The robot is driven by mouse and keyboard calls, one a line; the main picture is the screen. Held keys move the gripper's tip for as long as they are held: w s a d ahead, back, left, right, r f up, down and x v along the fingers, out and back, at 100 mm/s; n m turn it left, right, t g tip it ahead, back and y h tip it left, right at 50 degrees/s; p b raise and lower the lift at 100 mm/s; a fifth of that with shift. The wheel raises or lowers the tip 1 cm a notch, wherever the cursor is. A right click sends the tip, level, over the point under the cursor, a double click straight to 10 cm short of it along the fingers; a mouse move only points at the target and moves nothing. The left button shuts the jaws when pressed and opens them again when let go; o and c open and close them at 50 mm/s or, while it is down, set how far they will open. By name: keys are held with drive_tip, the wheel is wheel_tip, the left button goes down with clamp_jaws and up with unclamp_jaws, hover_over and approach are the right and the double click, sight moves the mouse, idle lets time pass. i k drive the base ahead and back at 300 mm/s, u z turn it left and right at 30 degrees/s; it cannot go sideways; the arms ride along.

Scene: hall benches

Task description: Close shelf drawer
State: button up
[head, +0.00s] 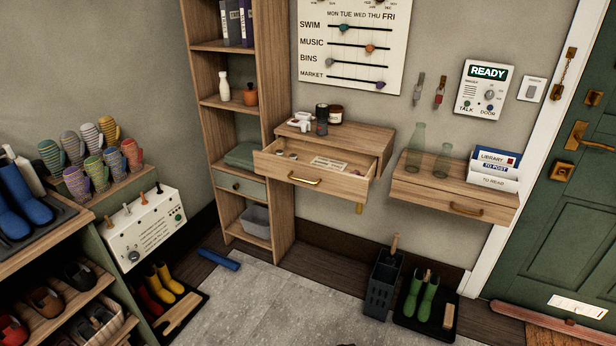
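A wooden wall shelf (365,134) in the middle has its drawer (345,186) pulled well out. The drawer has a brass handle (304,179), and a paper label and small items lie inside it. The tall shelf unit (277,160) to its left has a grey-green drawer (229,184) with a round knob; it looks nearly flush, but I cannot tell whether it is fully shut. The right wall shelf (455,173) has a drawer with a brass handle (465,209) that looks shut. My gripper is not in view.
Glass bottles (415,148) and a letter holder (494,172) stand on the right shelf. A dark umbrella bin (382,285) and green boots (421,297) stand below. A blue roll (219,260) lies near the tall unit. The grey floor (290,305) in front is mostly clear.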

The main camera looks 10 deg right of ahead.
sight(300, 172)
drive_tip(key=u, duration=0.1)
drive_tip(key=i, duration=0.95)
drive_tip(key=z, duration=0.6)
drive_tip(key=k, duration=0.15)
drive_tip(key=u, duration=2.95)
